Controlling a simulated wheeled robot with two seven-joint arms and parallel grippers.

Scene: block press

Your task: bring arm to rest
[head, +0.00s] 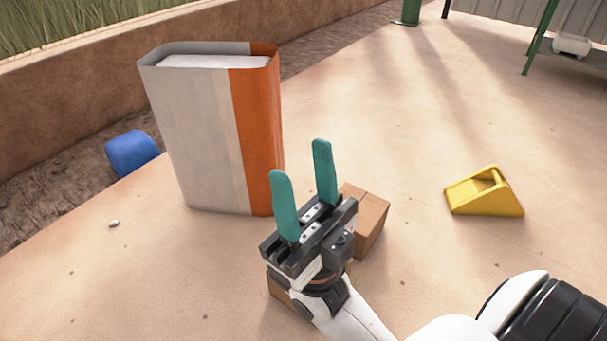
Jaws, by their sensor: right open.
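My right gripper (303,190) is in the middle of the head view, with its arm coming in from the lower right. Its two teal fingers point up and stand apart, with nothing between them. Behind and below it is a brown block (367,215), partly hidden by the gripper; a bit of brown also shows below the wrist. A tall grey and orange press-like box (205,135) stands upright just behind and left of the fingers. I cannot tell whether the fingers touch it. My left gripper is not in view.
A yellow wedge-shaped piece (485,193) lies to the right. A blue block (132,153) lies at the left by the low wall (60,110). A green-legged bench (540,38) stands at the back right.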

